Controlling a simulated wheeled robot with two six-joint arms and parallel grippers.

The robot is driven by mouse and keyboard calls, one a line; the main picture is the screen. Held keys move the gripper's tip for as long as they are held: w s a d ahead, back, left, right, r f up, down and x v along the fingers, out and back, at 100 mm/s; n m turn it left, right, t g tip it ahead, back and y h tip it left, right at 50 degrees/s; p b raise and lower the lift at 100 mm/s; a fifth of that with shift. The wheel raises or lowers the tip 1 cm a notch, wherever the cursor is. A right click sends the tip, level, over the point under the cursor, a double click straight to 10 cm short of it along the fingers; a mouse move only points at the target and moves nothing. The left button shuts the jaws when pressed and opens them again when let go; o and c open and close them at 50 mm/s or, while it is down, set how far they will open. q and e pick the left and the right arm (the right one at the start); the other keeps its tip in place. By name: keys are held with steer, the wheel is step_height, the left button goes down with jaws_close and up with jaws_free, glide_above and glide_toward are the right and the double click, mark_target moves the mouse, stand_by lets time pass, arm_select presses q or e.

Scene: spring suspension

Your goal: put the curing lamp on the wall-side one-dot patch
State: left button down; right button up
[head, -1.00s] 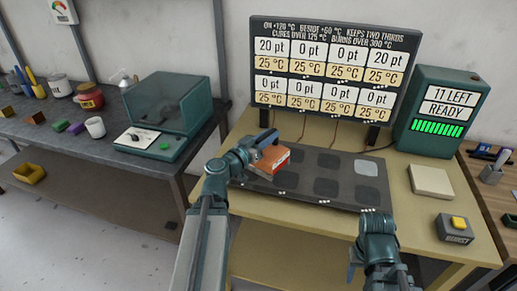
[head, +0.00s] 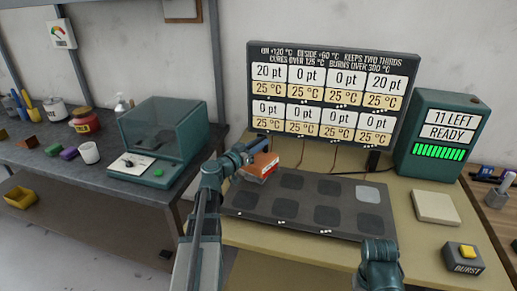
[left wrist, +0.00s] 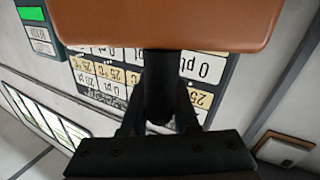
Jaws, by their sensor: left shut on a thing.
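My left gripper (head: 253,152) is shut on an orange-and-white boxy thing, which I take to be the curing lamp (head: 262,168). In the left wrist view its orange-brown body (left wrist: 170,22) fills the top, with a dark post below it. The lamp is at the back left corner of the dark mat (head: 262,226), over the wall-side leftmost patch, which it hides. I cannot tell whether it touches the mat. Beside it is a bare wall-side patch (head: 291,181). The dot marks are too small to count. My right gripper (head: 378,262) is at the bottom, its fingers unclear.
A display board (head: 333,95) stands behind the mat, with thin wires below it. A green box reading READY (head: 440,133) stands at the right, with a pale slab (head: 436,207) and a yellow-buttoned box (head: 463,256) before it.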

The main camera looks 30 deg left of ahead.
arm_select(q)
steer(key=shift+w+a+f, duration=0.15)
steer(key=shift+w+a, duration=0.75)
steer(key=shift+w, duration=0.1)
step_height(320, 180, down, 4)
steer(key=b, duration=0.4)
steer(key=shift+d, duration=0.15)
steer(key=shift+r, duration=0.3)
steer(key=c, duration=0.7)
jaws_free()
steer(key=shift+o, duration=0.2)
steer(key=s+a, duration=0.2)
steer(key=s, duration=1)
steer(key=shift+a, duration=0.1)
